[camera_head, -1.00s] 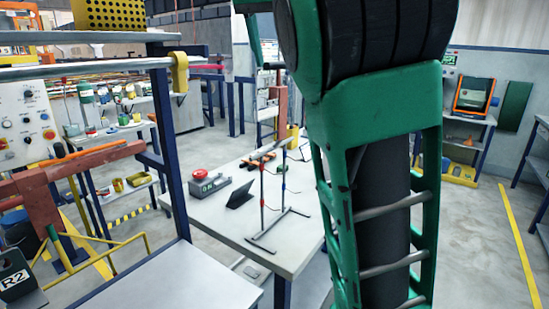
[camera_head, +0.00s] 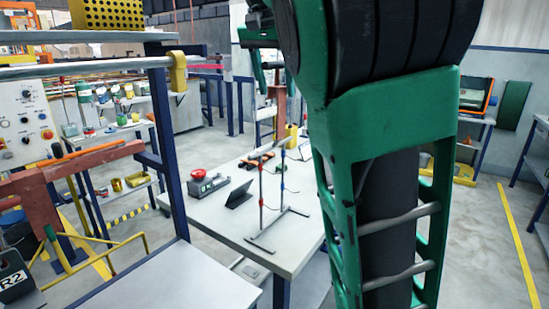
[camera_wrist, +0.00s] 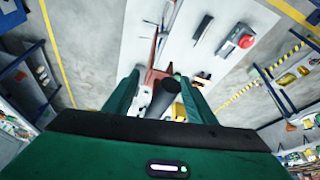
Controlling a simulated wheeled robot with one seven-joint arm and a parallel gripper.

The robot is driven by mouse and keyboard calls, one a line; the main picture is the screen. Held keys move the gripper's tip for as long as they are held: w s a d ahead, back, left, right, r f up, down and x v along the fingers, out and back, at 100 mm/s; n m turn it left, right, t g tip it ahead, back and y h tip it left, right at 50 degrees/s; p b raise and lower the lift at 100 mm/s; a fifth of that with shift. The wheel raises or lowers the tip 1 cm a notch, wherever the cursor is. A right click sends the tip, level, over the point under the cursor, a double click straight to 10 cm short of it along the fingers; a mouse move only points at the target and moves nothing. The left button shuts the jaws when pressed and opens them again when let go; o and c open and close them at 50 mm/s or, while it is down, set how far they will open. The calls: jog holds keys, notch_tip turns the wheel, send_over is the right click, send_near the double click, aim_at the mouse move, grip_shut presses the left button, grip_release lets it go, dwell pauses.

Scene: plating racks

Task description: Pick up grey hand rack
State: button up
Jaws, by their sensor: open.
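A thin grey stand (camera_head: 262,205), which looks like the grey hand rack, stands upright on the table (camera_head: 215,218) in the head view. It has two uprights with small red and blue parts, a grey bar across the top and flat feet.
A device with a red button (camera_head: 207,184) and a dark tablet (camera_head: 239,194) stand left of the rack. A reddish post (camera_head: 280,100) rises behind the table. A shelf frame (camera_head: 172,150) stands at left. Open floor (camera_head: 485,230) lies at right.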

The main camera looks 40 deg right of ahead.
jog(key=shift+c, duration=0.2)
grip_shut()
dwell(1.1)
